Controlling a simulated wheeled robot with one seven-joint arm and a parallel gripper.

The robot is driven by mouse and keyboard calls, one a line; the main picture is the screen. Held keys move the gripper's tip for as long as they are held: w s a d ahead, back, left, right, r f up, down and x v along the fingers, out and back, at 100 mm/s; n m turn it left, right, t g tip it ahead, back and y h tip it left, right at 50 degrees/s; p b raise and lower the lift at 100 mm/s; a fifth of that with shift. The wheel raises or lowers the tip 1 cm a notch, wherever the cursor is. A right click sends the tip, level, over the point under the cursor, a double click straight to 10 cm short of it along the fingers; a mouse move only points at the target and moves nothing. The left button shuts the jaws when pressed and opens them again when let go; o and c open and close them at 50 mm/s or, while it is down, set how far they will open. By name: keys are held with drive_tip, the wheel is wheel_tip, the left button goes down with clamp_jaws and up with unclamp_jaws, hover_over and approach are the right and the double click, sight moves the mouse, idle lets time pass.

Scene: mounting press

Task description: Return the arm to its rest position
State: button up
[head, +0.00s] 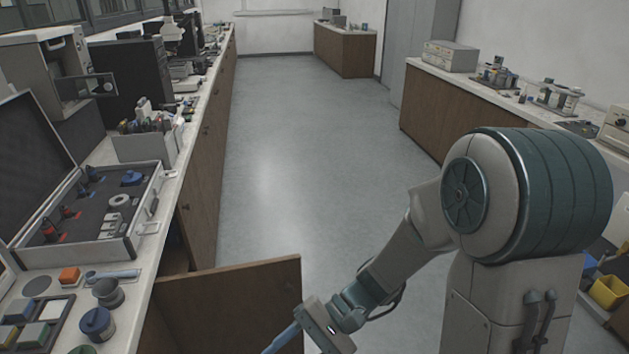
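My arm rises at the right of the head view and bends down to the bottom centre. My gripper (318,326) is at the bottom edge, in front of an open wooden cabinet door (235,292). A slim blue piece (282,339) sticks out from it toward the lower left and is cut off by the frame edge. I cannot tell whether this is a finger or a held thing. The fingertips are not clearly seen, so open or shut does not show.
The cabinet door juts into the aisle near my gripper. The grey floor (290,150) ahead is clear. Another bench (432,115) stands right.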

drive_tip(key=w+d+r+n+t+h, duration=0.1)
drive_tip(key=d+r+t+h, duration=0.3)
drive_tip(key=d, duration=0.5)
drive_tip(key=w+d+r+n+t+h, duration=0.1)
drive_tip(key=d+r+n+t+h, duration=0.1)
drive_tip(key=d+r+t+h, duration=0.2)
drive_tip(key=d+t+h, duration=0.1)
drive_tip(key=d+h, duration=0.2)
drive_tip(key=d, duration=0.3)
drive_tip(key=shift+d+t+p, duration=0.2)
drive_tip(key=shift+t+p, duration=0.1)
drive_tip(key=shift+t, duration=0.1)
